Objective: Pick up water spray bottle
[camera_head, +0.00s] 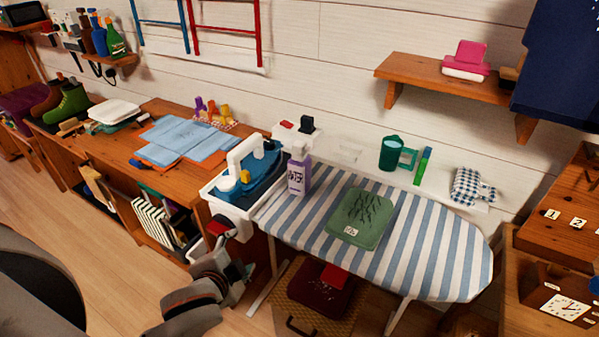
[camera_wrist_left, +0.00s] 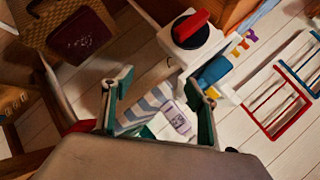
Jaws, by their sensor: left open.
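A purple bottle with a pale label (camera_head: 299,173) stands upright at the left end of the striped ironing board (camera_head: 432,255), beside the iron station. It looks like the spray bottle, though its nozzle is hard to make out. In the left wrist view the bottle (camera_wrist_left: 177,119) shows between and beyond the fingers. My left gripper (camera_head: 238,268) is open and empty, low in front of the iron station and left of the board. Its two green-tipped fingers (camera_wrist_left: 160,88) stand apart in the left wrist view. My right gripper is not in view.
The white iron station (camera_head: 235,205) with a red knob (camera_wrist_left: 193,27) is close to the left gripper. A folded green cloth (camera_head: 362,217) lies on the board. A teal jug (camera_head: 391,152) stands behind it. A dark red case (camera_head: 322,293) lies below. Dark, blue and green bottles (camera_head: 116,38) stand on a shelf.

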